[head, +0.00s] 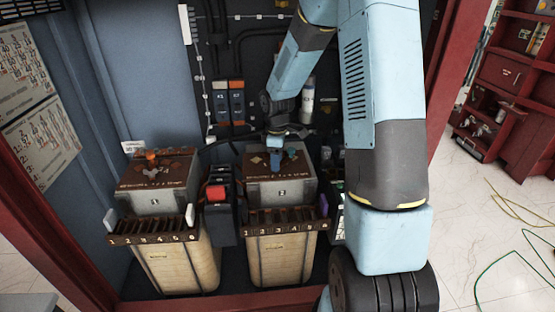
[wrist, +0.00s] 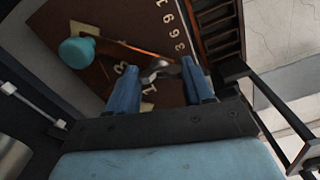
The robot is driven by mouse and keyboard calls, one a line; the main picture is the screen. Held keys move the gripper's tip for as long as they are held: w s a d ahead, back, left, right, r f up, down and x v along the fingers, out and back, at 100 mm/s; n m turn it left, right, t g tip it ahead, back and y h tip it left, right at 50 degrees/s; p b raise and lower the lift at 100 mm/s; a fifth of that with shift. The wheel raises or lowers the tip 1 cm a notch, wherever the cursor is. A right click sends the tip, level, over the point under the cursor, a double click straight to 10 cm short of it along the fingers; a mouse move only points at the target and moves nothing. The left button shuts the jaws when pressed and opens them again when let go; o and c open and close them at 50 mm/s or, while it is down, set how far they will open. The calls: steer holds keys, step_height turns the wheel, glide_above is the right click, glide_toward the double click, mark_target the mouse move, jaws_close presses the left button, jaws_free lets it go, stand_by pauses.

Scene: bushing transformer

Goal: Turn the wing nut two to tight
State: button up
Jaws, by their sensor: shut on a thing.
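The right transformer (head: 281,192), marked 2, has a brown top plate with pale numerals. My gripper (head: 276,160) points down onto this plate. In the wrist view my gripper's two blue fingers (wrist: 160,70) stand on either side of a small silvery metal piece, which appears to be the wing nut (wrist: 158,66). The fingers are shut on it, though the contact itself is partly hidden. A teal round knob (wrist: 78,52) sits on the same brown plate (wrist: 150,30), left of the fingers. In the head view the fingers hide the wing nut.
The left transformer (head: 165,200) has an orange knob (head: 151,155) on top. A dark unit with a red block (head: 216,193) stands between the two. Numbered terminal strips (head: 284,222) run along their fronts. The cabinet's blue wall (head: 100,90) is at left.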

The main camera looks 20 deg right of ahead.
steer(key=shift+m, duration=1)
steer(key=m, duration=0.6)
steer(key=shift+a, duration=0.1)
steer(key=m, duration=0.6)
steer(key=shift+w+m, duration=0.1)
steer(key=shift+m, duration=0.3)
steer(key=shift+r, duration=0.1)
steer(key=o, duration=1)
steer(key=shift+o, duration=0.2)
